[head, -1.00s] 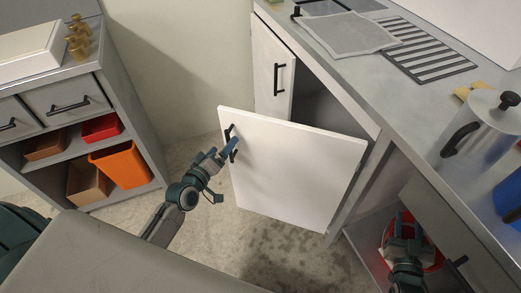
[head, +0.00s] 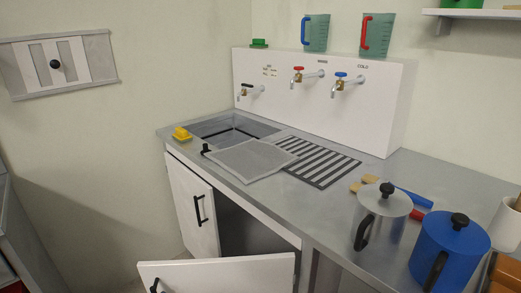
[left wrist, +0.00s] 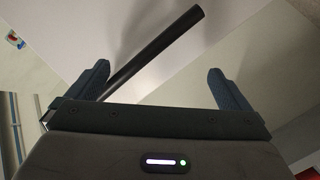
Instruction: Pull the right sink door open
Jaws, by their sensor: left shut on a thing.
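The right sink door (head: 215,275) is a white panel swung out from the sink cabinet. Only its upper part shows at the bottom of the head view, with the top of its black handle (head: 154,285). The dark cabinet opening (head: 245,232) shows behind it. In the left wrist view a black handle bar (left wrist: 150,55) runs diagonally between the fingers of my left gripper (left wrist: 157,68), in front of a pale surface. The gripper is shut on this handle. My right gripper is in neither current view.
The left sink door (head: 182,205) is shut, with its own black handle. The grey counter (head: 330,210) above holds a mat (head: 250,160), a steel pot (head: 385,212) and a blue pot (head: 450,250). A grey cabinet edge (head: 25,240) stands at far left.

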